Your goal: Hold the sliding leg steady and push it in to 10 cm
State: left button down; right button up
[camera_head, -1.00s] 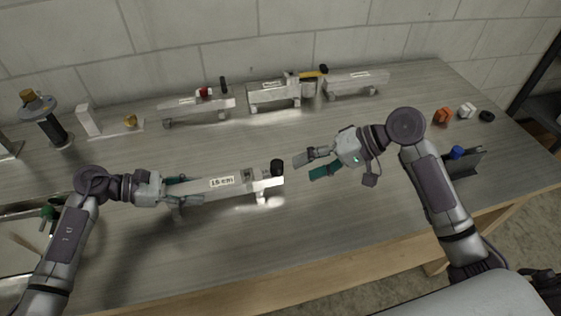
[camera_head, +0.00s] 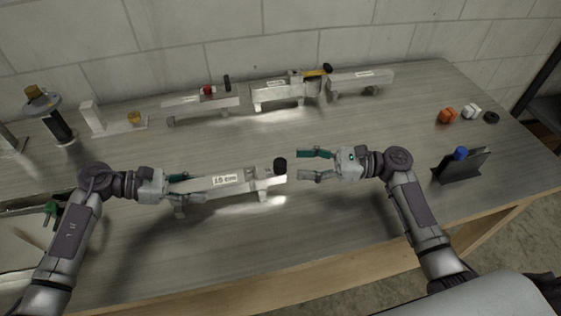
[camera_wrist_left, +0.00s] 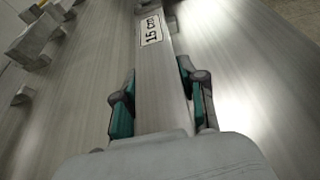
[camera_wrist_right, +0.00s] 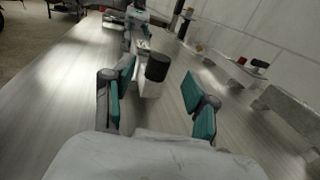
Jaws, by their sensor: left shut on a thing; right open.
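An aluminium beam (camera_head: 205,185) labelled 15 cm stands on short feet at the front middle of the bench. The label shows clearly in the left wrist view (camera_wrist_left: 151,29). At its right end is the sliding leg (camera_head: 267,184) with a black knob (camera_head: 280,165) on top. My left gripper (camera_head: 185,184) is shut on the beam's left part, a finger on each side of it in the left wrist view (camera_wrist_left: 157,88). My right gripper (camera_head: 308,164) is open and empty, just right of the knobbed end. In the right wrist view the knob (camera_wrist_right: 157,66) appears between its fingers, further off.
Behind stand similar beams, one with a red knob (camera_head: 208,90) and one with a yellow part (camera_head: 318,72). A dark holder (camera_head: 462,167) with a blue knob is at the right. Orange (camera_head: 447,116), white and black small parts lie behind it. The bench front is clear.

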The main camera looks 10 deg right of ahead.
aim_at(280, 162)
jog(key=x, duration=0.6)
jog(key=shift+c, duration=0.3)
grip_shut()
